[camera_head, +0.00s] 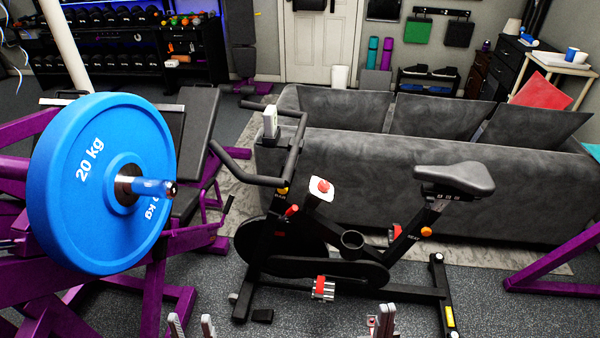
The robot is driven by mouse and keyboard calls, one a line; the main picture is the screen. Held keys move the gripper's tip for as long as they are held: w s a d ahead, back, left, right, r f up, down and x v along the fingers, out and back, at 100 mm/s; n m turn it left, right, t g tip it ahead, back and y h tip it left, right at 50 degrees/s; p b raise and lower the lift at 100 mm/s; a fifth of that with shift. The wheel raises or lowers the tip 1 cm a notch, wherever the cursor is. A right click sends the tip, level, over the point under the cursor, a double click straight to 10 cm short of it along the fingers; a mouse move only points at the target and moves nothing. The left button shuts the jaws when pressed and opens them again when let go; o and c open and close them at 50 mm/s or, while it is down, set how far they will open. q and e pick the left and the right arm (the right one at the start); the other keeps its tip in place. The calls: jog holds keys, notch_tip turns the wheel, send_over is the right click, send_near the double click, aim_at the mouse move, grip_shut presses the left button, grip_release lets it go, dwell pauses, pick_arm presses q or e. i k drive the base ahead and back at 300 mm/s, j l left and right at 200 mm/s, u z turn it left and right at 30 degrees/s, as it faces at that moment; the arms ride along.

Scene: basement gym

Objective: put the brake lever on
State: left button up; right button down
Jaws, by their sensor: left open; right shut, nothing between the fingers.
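The black exercise bike (345,268) stands in the middle, its handlebars to the left and its grey saddle (455,178) to the right. A white plate with a red knob (321,186) sits on the frame behind the handlebars. A smaller red part (292,210) sticks out near the front post. I cannot tell for sure which red part is the brake lever, or its setting. My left gripper (190,323) is open and empty at the bottom edge, left of the bike. My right gripper (383,316) is shut and empty at the bottom edge, in front of the bike. Both are apart from the red parts.
A purple rack with a blue 20 kg plate (75,165) fills the left side. A grey sofa (365,170) stands close behind the bike. A purple beam (560,258) is at the right. Speckled floor (490,305) is open at the lower right.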

aim_at(294, 209)
jog(key=i+l+u, duration=0.2)
jog(key=i+l, duration=0.4)
jog(key=i, duration=0.4)
